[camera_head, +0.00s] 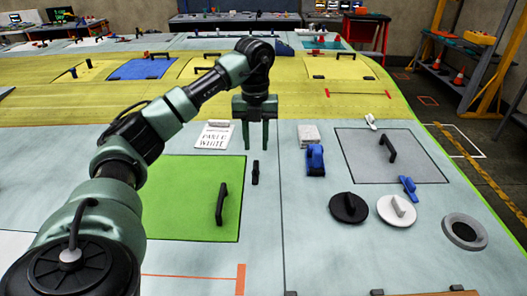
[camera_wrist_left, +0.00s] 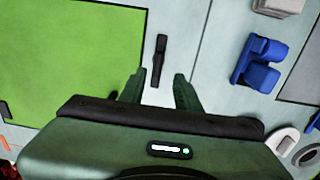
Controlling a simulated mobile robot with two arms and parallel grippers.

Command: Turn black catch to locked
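The black catch (camera_head: 255,172) is a small narrow dark piece on the pale wing surface, just right of the green panel (camera_head: 190,180). Its long side runs roughly away from me, about parallel to the panel edge. It also shows in the left wrist view (camera_wrist_left: 159,62), a little beyond the fingertips. My left gripper (camera_head: 256,146) is open and empty, pointing down above the surface behind the catch in the head view. Its two fingers also show in the left wrist view (camera_wrist_left: 159,82), apart with pale surface between them. My right gripper is not in view.
A blue clamp-like block (camera_head: 315,160) stands right of the catch. A black handle (camera_head: 221,204) rises from the green panel. A black disc (camera_head: 348,208), a white disc (camera_head: 397,210) and a grey panel (camera_head: 370,165) are further right. A white sign (camera_head: 213,136) stands behind the green panel.

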